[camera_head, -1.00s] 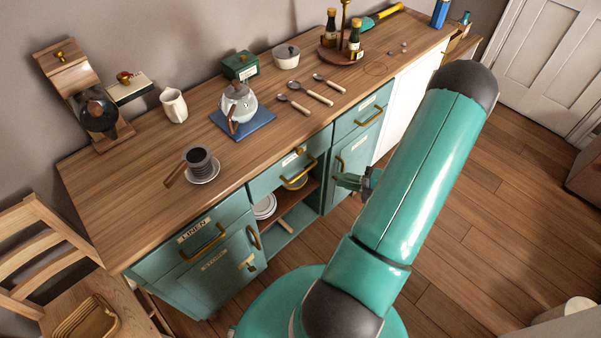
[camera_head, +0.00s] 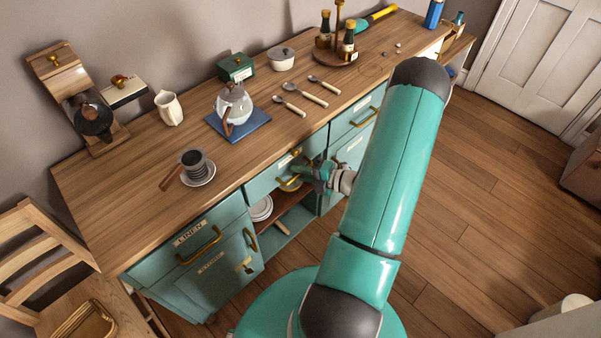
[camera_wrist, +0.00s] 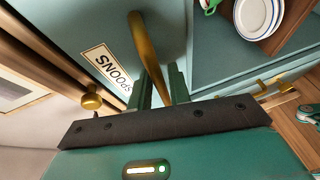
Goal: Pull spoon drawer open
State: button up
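The spoon drawer (camera_head: 264,184) is a teal front under the worktop, in the middle of the cabinet. It looks closed in the head view. In the wrist view its white label reads SPOONS (camera_wrist: 108,72), upside down. My gripper (camera_head: 310,172) is at this handle in the head view. In the wrist view my gripper's fingers (camera_wrist: 164,86) sit close on both sides of the handle, which fills the narrow gap. Contact at the fingertips is partly hidden.
Below the drawer is an open shelf with plates (camera_head: 262,208). The linen drawer (camera_head: 190,240) is to the left. Three spoons (camera_head: 290,105), a kettle (camera_head: 233,103) and a cup on a saucer (camera_head: 197,168) stand on the worktop (camera_head: 130,170).

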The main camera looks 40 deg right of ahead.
grip_shut()
jog(key=s, duration=2.2)
jog(key=shift+d, duration=0.3)
grip_release()
jog(key=shift+d, duration=0.1)
